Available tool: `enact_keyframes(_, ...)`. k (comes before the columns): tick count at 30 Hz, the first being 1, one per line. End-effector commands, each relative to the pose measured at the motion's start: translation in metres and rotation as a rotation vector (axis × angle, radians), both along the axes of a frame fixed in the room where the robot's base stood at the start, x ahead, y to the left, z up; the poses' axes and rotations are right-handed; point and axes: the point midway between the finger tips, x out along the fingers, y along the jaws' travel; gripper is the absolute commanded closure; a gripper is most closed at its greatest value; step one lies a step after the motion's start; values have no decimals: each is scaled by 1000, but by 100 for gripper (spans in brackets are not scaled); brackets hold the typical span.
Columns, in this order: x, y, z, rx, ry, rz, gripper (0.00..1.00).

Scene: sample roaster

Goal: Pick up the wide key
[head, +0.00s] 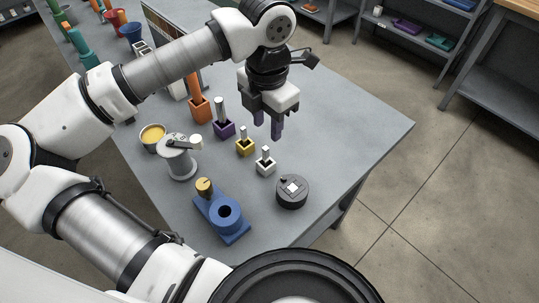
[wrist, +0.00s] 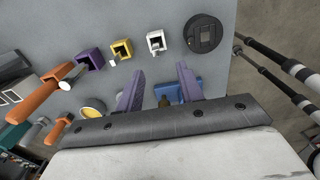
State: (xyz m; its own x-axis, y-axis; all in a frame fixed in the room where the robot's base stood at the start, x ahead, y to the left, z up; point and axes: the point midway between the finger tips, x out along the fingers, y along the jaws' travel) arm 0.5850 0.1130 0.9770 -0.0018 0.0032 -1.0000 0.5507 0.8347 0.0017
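Several small square holders stand in a row on the grey table, each with an upright rod: orange (head: 200,112), purple (head: 223,131), yellow (head: 244,149) and white (head: 265,166). I cannot tell for sure which of these is the wide key. A dark round disc (head: 284,202) with a square in its middle lies beside the white holder. My gripper (head: 267,123) hangs above the table, behind and right of the yellow and white holders. Its two purple fingers are apart, with nothing between them. In the wrist view my gripper (wrist: 158,86) shows the white holder (wrist: 156,42) ahead.
A blue stand (head: 227,216) with a round opening and a brass-topped post is near the front edge. A grey-white device (head: 180,163) and a yellow-filled cup (head: 152,134) stand left. Cups and bottles crowd the far left. The table's right side is clear.

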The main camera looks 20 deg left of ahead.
Motion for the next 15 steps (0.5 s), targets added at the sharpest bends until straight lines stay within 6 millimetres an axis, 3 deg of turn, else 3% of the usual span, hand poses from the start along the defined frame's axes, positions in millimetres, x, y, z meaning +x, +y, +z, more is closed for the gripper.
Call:
enact_keyframes(6,0,0,-37,-3,1,-2,63)
enact_keyframes(15,1,2,-61,-7,1,-1,63)
